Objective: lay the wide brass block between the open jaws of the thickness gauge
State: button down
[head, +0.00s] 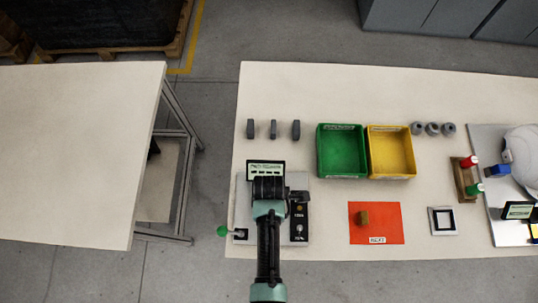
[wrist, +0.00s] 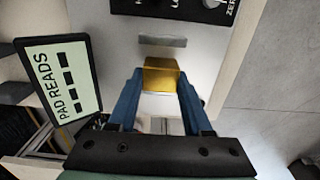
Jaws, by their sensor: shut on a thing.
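My gripper (wrist: 160,82) has its two blue fingers shut on a brass block (wrist: 161,65) in the wrist view. In the head view my arm covers the block and the middle of the thickness gauge (head: 243,195), a light grey plate with a display. The gauge's plate (wrist: 205,55) lies beneath the block in the wrist view. A grey bar (wrist: 163,41), perhaps one jaw, lies just beyond the block. A pale face shows between the fingers on the near side; I cannot tell whether it is the other jaw, nor whether the block touches the plate.
The gauge's display (wrist: 62,78) reads dashes. A green knob (head: 223,230) sticks out at its left. Another brass block (head: 364,217) sits on an orange mat (head: 388,232). Green (head: 342,151) and yellow (head: 391,152) bins and several grey parts stand behind. Bare table lies between gauge and mat.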

jog(key=shift+f+b, duration=0.45)
jog(key=shift+f, duration=0.3)
jog(key=shift+f+b, duration=0.3)
jog(key=shift+f, duration=0.15)
jog(key=shift+c, duration=1.3)
grip_release()
